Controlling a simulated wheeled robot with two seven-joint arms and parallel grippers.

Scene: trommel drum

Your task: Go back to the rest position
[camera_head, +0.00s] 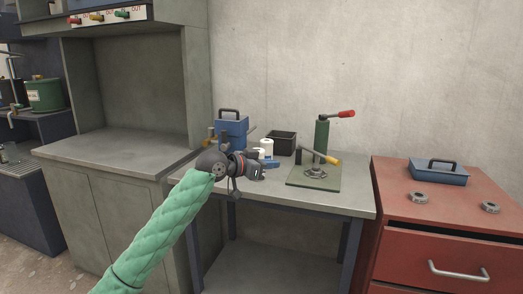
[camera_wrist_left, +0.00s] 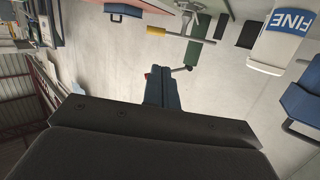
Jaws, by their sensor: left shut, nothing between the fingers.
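My left arm comes in from the lower left in a green padded sleeve. My left gripper (camera_head: 258,174) is over the left part of the grey table (camera_head: 340,201), in front of a blue box and white containers. In the left wrist view the fingers (camera_wrist_left: 163,88) are together, with nothing between them. My right gripper shows in neither view.
A green stand (camera_head: 321,138) with red and yellow handles stands right of the gripper. A blue handled box (camera_head: 232,127) and a black bin (camera_head: 282,144) are behind it. A red drawer cabinet (camera_head: 440,248) is at right, a grey-green cabinet (camera_head: 110,150) at left.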

